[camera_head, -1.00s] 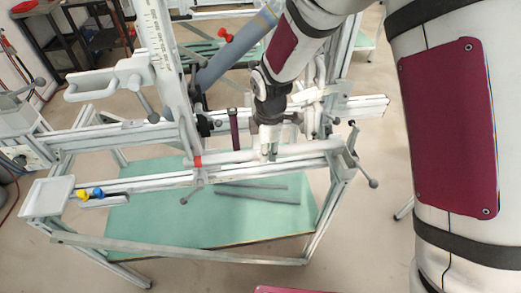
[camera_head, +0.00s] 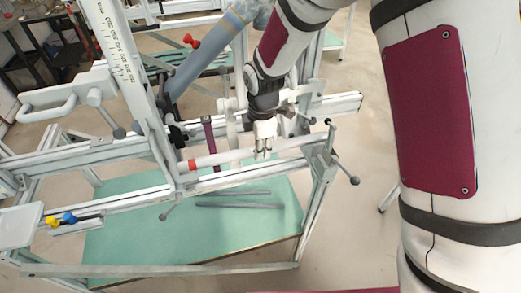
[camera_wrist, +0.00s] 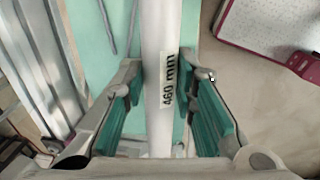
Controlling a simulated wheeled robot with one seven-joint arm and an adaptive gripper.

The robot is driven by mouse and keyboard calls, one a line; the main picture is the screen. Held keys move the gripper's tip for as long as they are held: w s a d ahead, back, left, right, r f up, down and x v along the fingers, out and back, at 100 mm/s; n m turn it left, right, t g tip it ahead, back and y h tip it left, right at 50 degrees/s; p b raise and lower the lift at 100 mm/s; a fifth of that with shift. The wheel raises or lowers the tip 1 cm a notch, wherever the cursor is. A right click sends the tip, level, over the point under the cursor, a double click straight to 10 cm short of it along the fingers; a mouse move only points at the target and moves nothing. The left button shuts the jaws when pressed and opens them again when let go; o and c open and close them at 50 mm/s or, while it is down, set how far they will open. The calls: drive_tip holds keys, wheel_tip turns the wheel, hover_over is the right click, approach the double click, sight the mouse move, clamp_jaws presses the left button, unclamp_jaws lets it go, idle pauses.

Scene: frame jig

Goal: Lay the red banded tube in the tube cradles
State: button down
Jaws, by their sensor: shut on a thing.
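The red banded tube is a long pale tube (camera_head: 228,157) with a red band (camera_head: 193,164) near its left end. It lies roughly level across the frame jig in the head view, close to the front rail. My gripper (camera_head: 263,150) is shut on the tube right of its middle. In the wrist view the tube (camera_wrist: 161,60) runs between the teal finger pads (camera_wrist: 161,112), with a "460 mm" label facing the camera. I cannot clearly make out the tube cradles, nor whether the tube touches any support.
An upright scale post (camera_head: 125,75) stands beside the tube's left end. A clamp handle (camera_head: 345,170) sits beyond its right end. Two grey rods (camera_head: 240,205) lie on the green panel (camera_head: 130,235) below. A white tray (camera_head: 20,225) is at left.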

drive_tip(key=shift+w+a+b, duration=0.2)
drive_tip(key=shift+w+b, duration=0.15)
drive_tip(key=shift+w, duration=0.45)
drive_tip(key=shift+f, duration=0.2)
drive_tip(key=shift+f+b, duration=0.3)
drive_tip(key=shift+f, duration=0.35)
drive_tip(key=shift+f, duration=0.3)
drive_tip(key=c, duration=1.2)
unclamp_jaws()
